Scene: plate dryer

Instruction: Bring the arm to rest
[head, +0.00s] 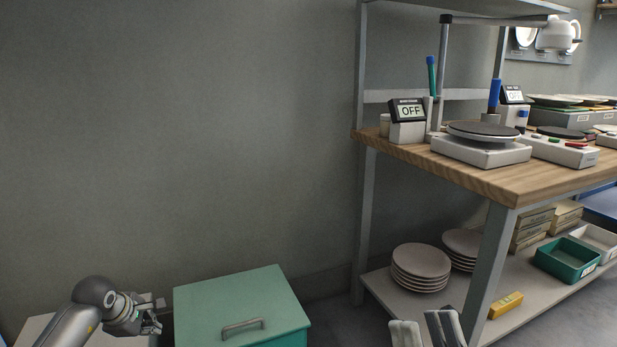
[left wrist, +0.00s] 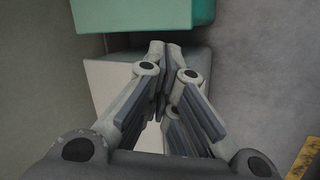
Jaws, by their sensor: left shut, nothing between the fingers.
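My left gripper (head: 152,318) is at the lower left of the head view, left of the green box and above a pale surface. In the left wrist view its fingers (left wrist: 172,48) come together at the tips with nothing between them. My right gripper (head: 428,328) shows at the bottom edge of the head view, in front of the shelf unit. Its two fingers stand apart with a gap and nothing visible between them. The rest of the right arm is out of frame.
A green box (head: 230,305) with a handle stands between the grippers; its green side (left wrist: 150,12) tops the left wrist view. To the right, a wooden bench (head: 480,180) holds hotplates. Stacked plates (head: 420,265) and a yellow level (head: 505,305) lie on its lower shelf.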

